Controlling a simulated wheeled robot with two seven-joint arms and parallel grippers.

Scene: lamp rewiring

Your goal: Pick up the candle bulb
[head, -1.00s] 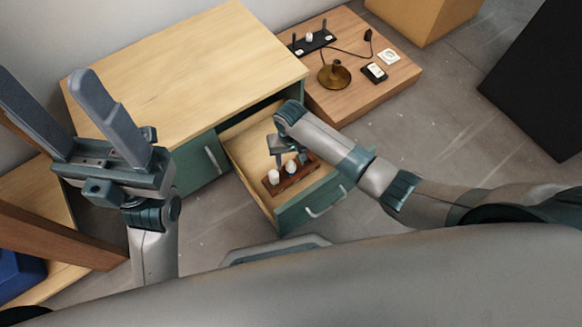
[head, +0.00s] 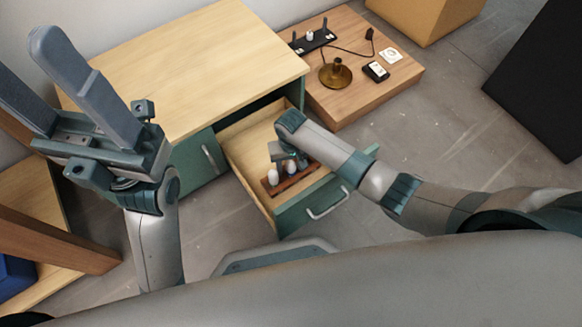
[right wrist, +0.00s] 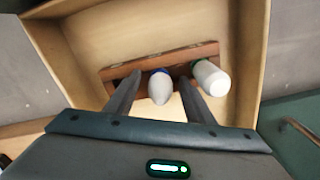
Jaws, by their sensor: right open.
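The candle bulb (right wrist: 160,88) is white and tapered with a blue band at its base. It stands in a brown wooden rack (right wrist: 118,75) inside the open drawer. In the right wrist view, my right gripper (right wrist: 161,78) is open, with one finger on each side of this bulb and gaps showing. In the head view, the right gripper (head: 284,160) is low over the rack (head: 297,181) and partly hides the candle bulb (head: 291,168). A wider white bulb with a green band (right wrist: 211,78) stands beside the right-hand finger. My left gripper (head: 28,62) is open, empty and raised at the left.
The cabinet top (head: 190,65) is bare. A low wooden platform (head: 345,107) holds a brass lamp base (head: 335,75), a cord and small parts. A dark block (head: 540,80) stands at the right.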

